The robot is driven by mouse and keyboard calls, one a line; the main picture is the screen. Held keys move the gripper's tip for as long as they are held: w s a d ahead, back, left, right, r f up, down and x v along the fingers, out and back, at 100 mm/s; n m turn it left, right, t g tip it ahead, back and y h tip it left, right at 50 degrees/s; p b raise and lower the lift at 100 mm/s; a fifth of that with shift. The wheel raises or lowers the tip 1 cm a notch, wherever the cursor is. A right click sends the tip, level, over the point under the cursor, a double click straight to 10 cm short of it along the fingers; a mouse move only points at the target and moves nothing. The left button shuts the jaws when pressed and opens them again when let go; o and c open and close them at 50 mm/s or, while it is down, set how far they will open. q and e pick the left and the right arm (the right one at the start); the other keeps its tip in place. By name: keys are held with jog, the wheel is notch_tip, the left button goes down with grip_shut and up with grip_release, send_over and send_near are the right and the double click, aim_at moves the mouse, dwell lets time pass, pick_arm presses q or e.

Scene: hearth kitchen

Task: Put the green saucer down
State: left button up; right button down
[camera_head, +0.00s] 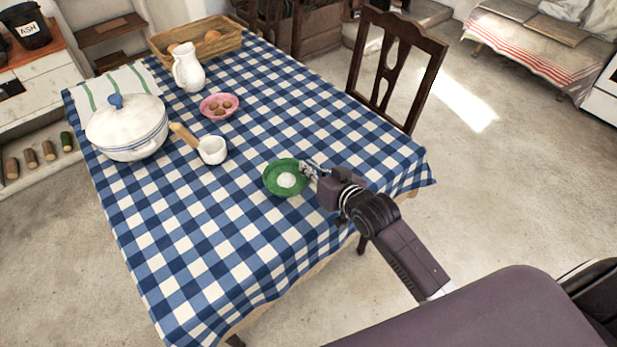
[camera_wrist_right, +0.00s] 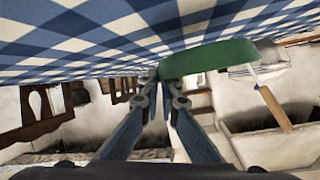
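The green saucer (camera_head: 270,187) has a white patch in its middle and lies level at the right part of the checked tablecloth in the head view. It also shows edge-on in the right wrist view (camera_wrist_right: 215,55), close against the cloth; I cannot tell if it touches. My right gripper (camera_head: 307,170) is at the saucer's right rim. In the wrist view its fingertips (camera_wrist_right: 162,76) close together on the near edge of the rim. The exact contact is partly hidden. My left gripper is not in view.
The table (camera_head: 210,265) is clear in front of the saucer. A small white pan (camera_head: 212,151) with a wooden handle, a pink bowl (camera_head: 219,106), a white pitcher (camera_head: 187,68), a lidded pot (camera_head: 127,128) and a basket (camera_head: 198,40) stand behind. A chair (camera_head: 398,68) stands at the far side.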

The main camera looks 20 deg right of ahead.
aim_at(309, 185)
jog(key=shift+f, duration=1.85)
jog(key=c, duration=2.2)
grip_release()
jog(key=shift+f, duration=0.1)
jog(key=shift+o, duration=0.2)
jog(key=v, duration=1.2)
jog(key=shift+s, duration=0.1)
